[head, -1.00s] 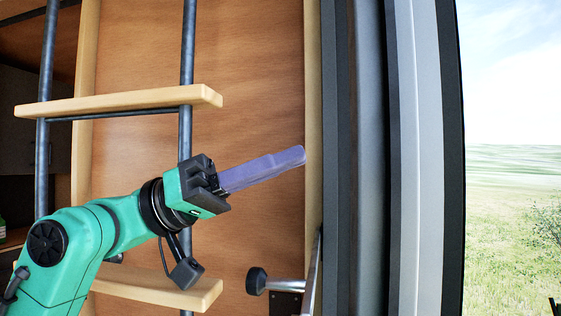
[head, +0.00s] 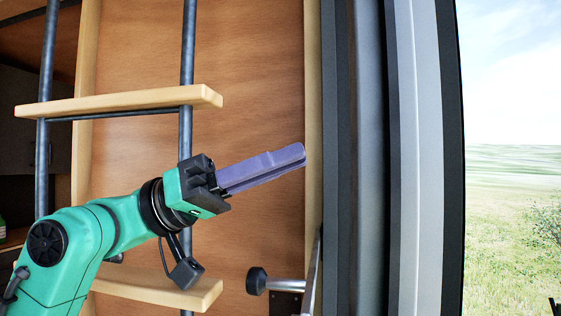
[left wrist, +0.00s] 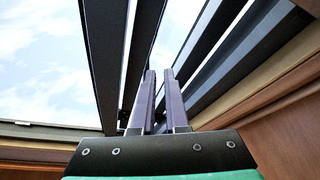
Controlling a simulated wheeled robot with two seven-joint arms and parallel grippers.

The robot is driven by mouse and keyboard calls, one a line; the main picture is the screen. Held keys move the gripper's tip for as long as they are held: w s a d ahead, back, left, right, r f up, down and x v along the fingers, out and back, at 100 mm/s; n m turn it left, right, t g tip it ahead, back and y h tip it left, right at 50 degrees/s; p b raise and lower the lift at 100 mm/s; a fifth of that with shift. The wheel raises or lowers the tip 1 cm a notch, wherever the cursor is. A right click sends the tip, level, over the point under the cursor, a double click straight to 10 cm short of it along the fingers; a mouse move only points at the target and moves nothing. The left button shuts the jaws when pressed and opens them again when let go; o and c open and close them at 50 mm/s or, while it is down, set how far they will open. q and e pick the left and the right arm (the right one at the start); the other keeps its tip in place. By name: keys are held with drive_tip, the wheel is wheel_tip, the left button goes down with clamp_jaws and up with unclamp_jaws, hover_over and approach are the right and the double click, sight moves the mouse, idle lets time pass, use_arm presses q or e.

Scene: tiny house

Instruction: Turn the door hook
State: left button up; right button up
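The door hook looks to be the metal rod with a black round knob (head: 256,281) low in the head view, fixed to a dark plate beside the door frame. My left gripper (head: 302,154) is above it and apart from it, its long purple fingers pointing right and slightly up toward the frame. In the left wrist view the two fingers (left wrist: 159,74) stand a narrow gap apart with nothing between them. The hook does not show clearly in the left wrist view. My right gripper is not in view.
A ladder with dark rails and wooden rungs (head: 120,103) stands behind my left arm, against a wooden wall panel (head: 255,60). The grey and black door frame (head: 405,160) rises right of the fingers. Open grass (head: 505,220) lies beyond it.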

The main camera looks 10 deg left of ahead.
use_arm(q)
drive_tip(key=o, duration=0.6)
drive_tip(key=shift+b+v, duration=3.3)
drive_tip(key=shift+v, duration=4)
drive_tip(key=shift+c, duration=0.2)
